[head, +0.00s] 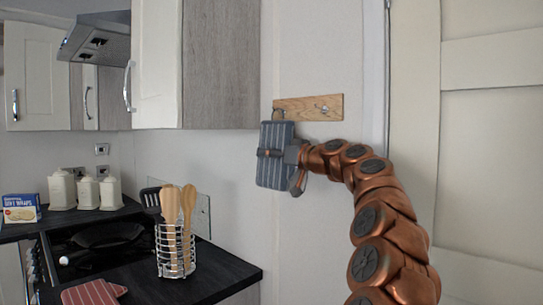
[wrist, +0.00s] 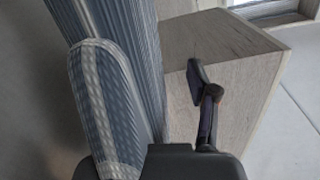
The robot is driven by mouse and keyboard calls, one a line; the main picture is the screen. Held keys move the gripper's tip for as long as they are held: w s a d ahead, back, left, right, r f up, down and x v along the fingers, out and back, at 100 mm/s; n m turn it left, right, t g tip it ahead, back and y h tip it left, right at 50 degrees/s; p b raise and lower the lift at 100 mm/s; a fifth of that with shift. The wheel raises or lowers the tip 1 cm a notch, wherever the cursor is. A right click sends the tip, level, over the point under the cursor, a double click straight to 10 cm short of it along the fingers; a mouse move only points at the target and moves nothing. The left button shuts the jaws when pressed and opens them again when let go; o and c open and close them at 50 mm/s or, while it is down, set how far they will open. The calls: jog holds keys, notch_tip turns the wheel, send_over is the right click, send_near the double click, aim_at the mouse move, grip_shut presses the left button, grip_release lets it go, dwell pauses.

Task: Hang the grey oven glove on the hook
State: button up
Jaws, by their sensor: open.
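The grey striped oven glove (head: 275,176) hangs upright against the wall below the left end of a wooden hook board (head: 303,106). Its loop (head: 278,114) is at the left hook, which it largely hides; I cannot tell exactly how it sits there. The right hook (head: 322,109) is bare. My gripper (head: 281,168) is open at the glove's right side, with one finger across the glove's front and the other by its lower right edge. In the wrist view the glove (wrist: 105,100) fills the left, and one finger (wrist: 205,103) stands apart from it.
A wall cupboard (head: 222,65) is left of the board, and a door (head: 490,150) is at the right. Below are a dark counter (head: 215,270), a utensil rack (head: 176,250) with wooden spoons, and a red striped glove (head: 92,292). White canisters (head: 86,192) stand further back.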

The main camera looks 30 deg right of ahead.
jog(key=v, duration=1.2)
jog(key=shift+a, duration=0.15)
jog(key=s+a+f+n+g+y+p, duration=0.1)
jog(key=s+a+f+g+p, duration=0.2)
jog(key=a, duration=0.8)
jog(key=s+a+f+n+g+y+p, duration=0.1)
jog(key=a+f+g, duration=0.4)
jog(key=a, duration=0.6)
jog(key=s+a+f+n+g+y+p, duration=0.15)
jog(key=a+f, duration=0.35)
jog(key=a, duration=0.5)
jog(key=s+a+f+m+g+h+p, duration=0.1)
jog(key=s+a+f+g+h+p, duration=0.15)
jog(key=s+f, duration=0.65)
jog(key=s+a+f+m+g+h+p, duration=0.1)
jog(key=s+f+g+h+p, duration=0.2)
jog(key=s+f, duration=0.5)
jog(key=s+d+f+m+g+h, duration=0.1)
jog(key=s+d+g, duration=0.1)
jog(key=s, duration=0.4)
jog(key=s+d+f+g+h, duration=0.1)
jog(key=s+d+f+g, duration=0.1)
jog(key=s, duration=0.5)
jog(key=shift+s+d+f+m+p, duration=0.2)
jog(key=shift+s+m+p, duration=0.15)
jog(key=shift+p, duration=0.05)
